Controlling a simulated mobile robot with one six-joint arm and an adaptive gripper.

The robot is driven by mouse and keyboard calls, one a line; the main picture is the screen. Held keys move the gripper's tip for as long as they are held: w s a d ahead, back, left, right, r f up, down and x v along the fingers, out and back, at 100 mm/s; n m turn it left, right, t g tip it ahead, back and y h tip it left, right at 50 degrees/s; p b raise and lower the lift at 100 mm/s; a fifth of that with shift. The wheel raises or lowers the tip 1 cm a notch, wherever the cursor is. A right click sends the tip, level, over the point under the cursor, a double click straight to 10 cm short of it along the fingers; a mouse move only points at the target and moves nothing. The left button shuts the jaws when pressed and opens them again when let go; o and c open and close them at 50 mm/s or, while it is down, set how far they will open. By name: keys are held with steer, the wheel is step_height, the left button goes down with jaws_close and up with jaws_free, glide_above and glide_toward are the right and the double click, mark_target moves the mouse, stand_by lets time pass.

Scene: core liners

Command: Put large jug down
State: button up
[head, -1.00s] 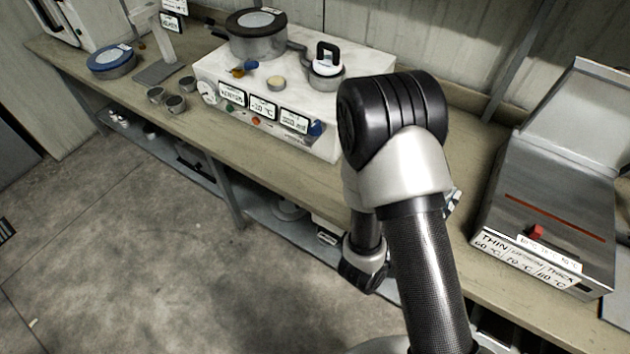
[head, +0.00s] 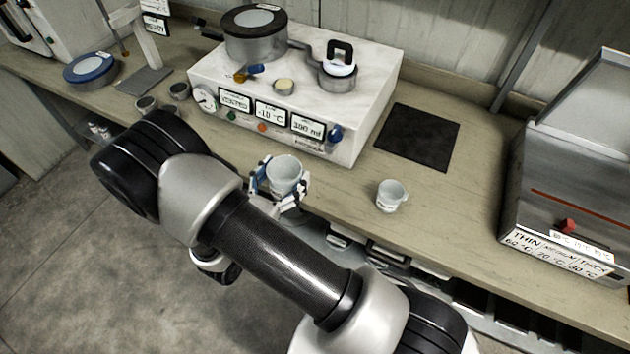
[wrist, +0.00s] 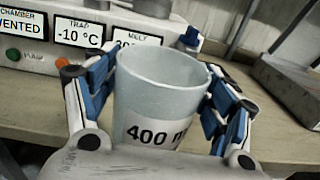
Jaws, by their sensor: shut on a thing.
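The large jug (wrist: 160,88) is a pale grey-white cup with a label reading "400 m", partly cut off by my gripper. In the wrist view it is upright between the blue-padded fingers of my gripper (wrist: 160,100), which is shut on it. In the head view the jug (head: 285,172) and my gripper (head: 280,185) are at the bench's front edge, in front of the white machine. The jug's underside is hidden.
The white machine (head: 340,152) with displays and pots stands behind the jug. A black mat (head: 418,136) lies right of it. A grey metal device (head: 565,190) stands at far right. Bare bench (head: 450,225) lies around the smaller jug.

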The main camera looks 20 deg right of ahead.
steer(key=s+f+m+g, duration=0.1)
steer(key=s+a+f+g+h, duration=0.1)
steer(key=f, duration=0.1)
steer(key=s+a+f+m+g+h, duration=0.1)
steer(key=shift+a+f+m, duration=0.25)
steer(key=shift+f+m, duration=0.05)
steer(key=shift+s+d+f+g, duration=0.1)
steer(key=shift+d+f+g, duration=0.1)
steer(key=shift+d+g, duration=0.1)
steer(key=shift+f+b+x, duration=0.5)
steer(key=shift+b+x, duration=0.25)
steer(key=shift+x, duration=2.15)
steer(key=shift+f+b+x, duration=0.55)
steer(key=shift+b+x, duration=0.2)
steer(key=shift+x, duration=2.15)
steer(key=shift+f+b+x, duration=0.5)
steer(key=shift+b+x, duration=0.25)
steer(key=shift+x, duration=2.1)
steer(key=shift+s, duration=0.1)
steer(key=shift+f, duration=0.2)
steer(key=o, duration=1.1)
